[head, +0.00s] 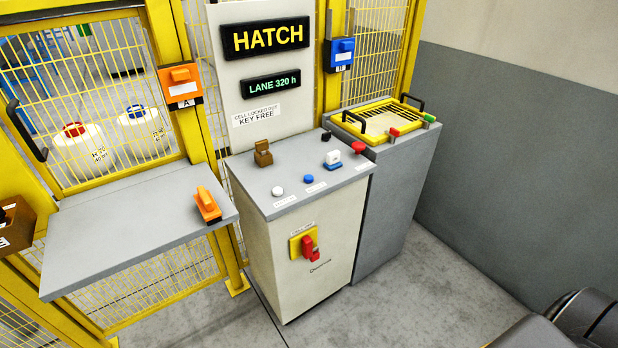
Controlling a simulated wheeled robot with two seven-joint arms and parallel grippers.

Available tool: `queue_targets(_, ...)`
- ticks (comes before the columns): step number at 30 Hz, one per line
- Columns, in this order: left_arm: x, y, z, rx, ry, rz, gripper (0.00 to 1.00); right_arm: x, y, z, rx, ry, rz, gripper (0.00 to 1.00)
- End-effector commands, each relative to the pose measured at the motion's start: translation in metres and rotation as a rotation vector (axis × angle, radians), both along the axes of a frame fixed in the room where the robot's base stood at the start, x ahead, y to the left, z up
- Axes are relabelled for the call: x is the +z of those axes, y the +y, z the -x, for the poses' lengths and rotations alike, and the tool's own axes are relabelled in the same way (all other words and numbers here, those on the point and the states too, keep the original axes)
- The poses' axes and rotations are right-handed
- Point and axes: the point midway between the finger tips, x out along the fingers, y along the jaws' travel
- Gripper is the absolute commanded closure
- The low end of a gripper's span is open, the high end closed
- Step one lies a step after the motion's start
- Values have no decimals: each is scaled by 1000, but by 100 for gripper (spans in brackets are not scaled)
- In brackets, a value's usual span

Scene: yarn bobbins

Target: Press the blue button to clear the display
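The blue button (308,178) is a small round cap on the grey sloped top of the console (330,230), between a white button (277,190) and a white-and-blue block (332,160). Small labels lie in front of the buttons, too small to read surely. Above the console, the upper display (264,37) reads "HATCH" in yellow. The lower display (271,84) reads "LANE 320 h" in green. Neither of my grippers shows in the head view. Nothing covers the blue button.
A red mushroom button (358,148) and a brown block (263,154) are also on the console. A red-and-yellow switch (306,246) is on its front. An orange-handled item (207,204) lies on the grey shelf (120,250) at left. Yellow mesh fencing (378,52) stands behind.

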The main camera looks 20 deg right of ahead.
Motion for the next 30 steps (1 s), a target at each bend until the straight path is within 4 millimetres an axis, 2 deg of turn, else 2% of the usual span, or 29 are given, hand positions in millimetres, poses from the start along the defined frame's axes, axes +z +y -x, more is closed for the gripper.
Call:
queue_targets(1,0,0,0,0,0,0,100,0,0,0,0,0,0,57)
queue_targets(11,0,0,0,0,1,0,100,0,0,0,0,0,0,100)
queue_targets(30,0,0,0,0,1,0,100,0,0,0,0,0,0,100)
